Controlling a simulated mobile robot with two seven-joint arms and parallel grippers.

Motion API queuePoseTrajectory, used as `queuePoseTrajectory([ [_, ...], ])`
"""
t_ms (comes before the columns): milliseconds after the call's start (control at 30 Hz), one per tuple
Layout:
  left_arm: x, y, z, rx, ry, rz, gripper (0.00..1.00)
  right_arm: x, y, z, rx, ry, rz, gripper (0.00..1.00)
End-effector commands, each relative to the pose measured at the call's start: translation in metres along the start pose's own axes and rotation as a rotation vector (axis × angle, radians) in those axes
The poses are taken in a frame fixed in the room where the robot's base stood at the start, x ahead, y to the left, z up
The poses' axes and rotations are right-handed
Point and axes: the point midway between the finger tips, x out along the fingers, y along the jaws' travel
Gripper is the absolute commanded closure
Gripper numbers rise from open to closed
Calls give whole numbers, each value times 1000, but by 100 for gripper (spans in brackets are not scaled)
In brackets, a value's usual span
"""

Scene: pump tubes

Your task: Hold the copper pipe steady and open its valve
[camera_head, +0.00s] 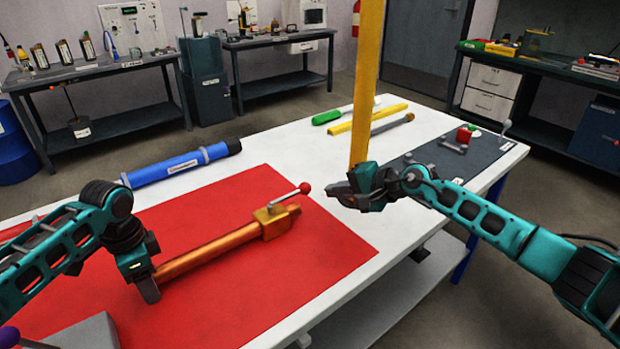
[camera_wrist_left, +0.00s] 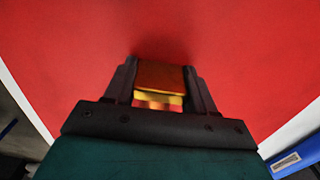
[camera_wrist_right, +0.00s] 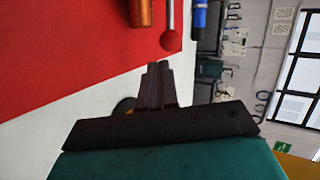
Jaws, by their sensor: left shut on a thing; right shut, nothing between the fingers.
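The copper pipe (camera_head: 208,253) lies on the red mat (camera_head: 330,243). Its brass valve body (camera_head: 276,219) is at its far right end, with a metal lever (camera_head: 289,195) ending in a red ball knob (camera_head: 304,188). My left gripper (camera_head: 149,287) is shut on the pipe's near left end; the left wrist view shows the copper pipe (camera_wrist_left: 160,76) between its fingers. My right gripper (camera_head: 345,193) is shut and empty, above the table to the right of the knob. In the right wrist view the knob (camera_wrist_right: 171,40) is just beyond the closed fingertips (camera_wrist_right: 159,68), apart from them.
A blue tube (camera_head: 180,165) lies behind the mat. A green-handled tool (camera_head: 327,117) and a yellow tube (camera_head: 367,119) lie farther back on the white table (camera_head: 270,140). A yellow post (camera_head: 366,80) rises behind my right gripper. A grey block (camera_head: 88,333) is at the near left.

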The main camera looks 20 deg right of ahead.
Motion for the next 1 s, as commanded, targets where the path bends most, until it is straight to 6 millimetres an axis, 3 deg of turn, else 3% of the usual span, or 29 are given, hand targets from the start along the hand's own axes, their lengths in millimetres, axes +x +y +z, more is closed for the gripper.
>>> queuePoseTrajectory([
  [200,0,0,0,1,1,0,100,-51,3,-14,-3,4,4,100],
  [400,0,0,0,0,1,0,100,-87,3,-21,-2,1,4,100],
  [600,0,0,0,0,1,0,100,-104,1,-26,-2,1,1,100],
  [900,0,0,0,-1,1,0,100,-106,1,-26,-1,0,0,100],
  [933,0,0,0,-1,1,-1,42,-106,1,-26,-1,0,0,100],
  [1000,0,0,0,-1,1,-1,35,-106,1,-26,-1,0,0,100],
])
